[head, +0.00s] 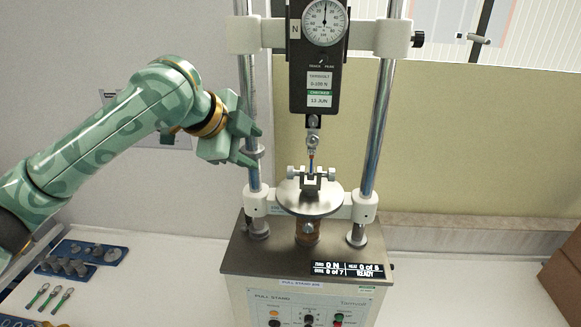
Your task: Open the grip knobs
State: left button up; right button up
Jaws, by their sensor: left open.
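The pull tester stands in the middle, with a black force gauge (317,60) hung between two steel columns. Below the gauge is a small metal grip on a round plate (310,203). The grip has a left knob (291,172) and a right knob (331,173), one on each side. My left gripper (257,147) is open and empty at the left column, to the left of and a little above the left knob. My right gripper is not in view.
The left column (251,110) is close beside my left gripper. A blue tray (80,254) with metal pieces and several green-handled tools (43,296) lie at the lower left. A brown box (564,275) stands at the right edge. The white table right of the tester is clear.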

aim_at(289, 171)
pick_arm(q)
jog(key=x, duration=1.6)
jog(key=shift+f+p, duration=0.2)
jog(key=shift+p, duration=0.1)
jog(key=c, duration=1)
